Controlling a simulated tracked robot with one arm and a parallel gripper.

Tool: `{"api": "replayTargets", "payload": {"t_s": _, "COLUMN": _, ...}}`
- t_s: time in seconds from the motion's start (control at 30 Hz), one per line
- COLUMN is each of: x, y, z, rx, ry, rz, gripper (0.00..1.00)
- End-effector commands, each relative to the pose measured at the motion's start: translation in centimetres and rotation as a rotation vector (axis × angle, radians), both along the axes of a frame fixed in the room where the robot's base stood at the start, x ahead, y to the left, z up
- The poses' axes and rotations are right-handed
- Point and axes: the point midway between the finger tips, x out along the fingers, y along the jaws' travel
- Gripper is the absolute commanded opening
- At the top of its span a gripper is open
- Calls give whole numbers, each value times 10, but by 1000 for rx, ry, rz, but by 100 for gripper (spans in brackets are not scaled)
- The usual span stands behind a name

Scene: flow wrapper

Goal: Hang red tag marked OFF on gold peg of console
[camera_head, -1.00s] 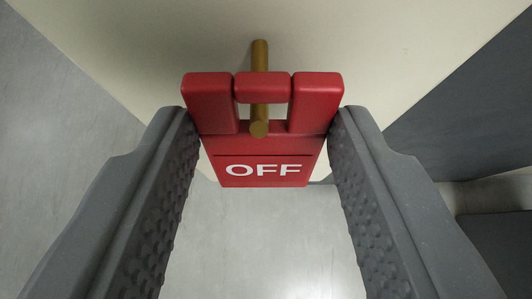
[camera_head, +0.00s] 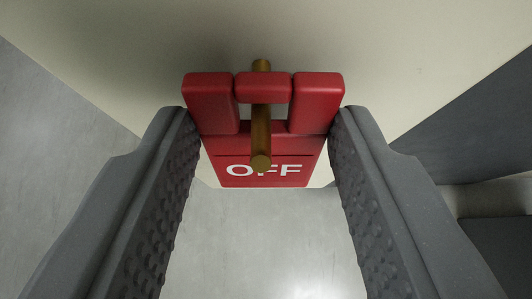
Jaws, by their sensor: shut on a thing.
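The red tag (camera_head: 221,145) marked OFF is held between the two grey fingers of my gripper (camera_head: 265,125), which touch its left and right sides. Its top has a left post, a right post and a short crossbar (camera_head: 263,87) between them, with an opening under the bar. The gold peg (camera_head: 261,135) runs from the cream console face (camera_head: 400,60) under the crossbar, through the opening. Its free end sticks out toward me in front of the tag and covers part of the lettering. Whether the bar touches the peg I cannot tell.
Grey floor (camera_head: 260,240) shows below the tag and at the left. A dark grey panel (camera_head: 470,110) stands at the right, with a dark block (camera_head: 500,245) at the lower right edge.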

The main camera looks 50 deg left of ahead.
Motion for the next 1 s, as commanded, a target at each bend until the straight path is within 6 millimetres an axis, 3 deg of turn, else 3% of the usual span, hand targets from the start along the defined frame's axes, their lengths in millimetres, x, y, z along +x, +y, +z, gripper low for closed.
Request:
{"api": "replayTargets", "payload": {"t_s": 0.13, "x": 0, "y": 0, "z": 0, "rx": 0, "ry": 0, "rz": 0, "gripper": 19}}
{"api": "replayTargets", "payload": {"t_s": 0.17, "x": 0, "y": 0, "z": 0, "rx": 0, "ry": 0, "rz": 0, "gripper": 46}}
{"api": "replayTargets", "payload": {"t_s": 0.23, "x": 0, "y": 0, "z": 0, "rx": 0, "ry": 0, "rz": 0, "gripper": 65}}
{"api": "replayTargets", "payload": {"t_s": 0.67, "x": -3, "y": -5, "z": 6, "rx": 0, "ry": -1, "rz": -1, "gripper": 65}}
{"api": "replayTargets", "payload": {"t_s": 1.0, "x": -31, "y": -39, "z": 38, "rx": 2, "ry": -3, "rz": -3, "gripper": 65}}
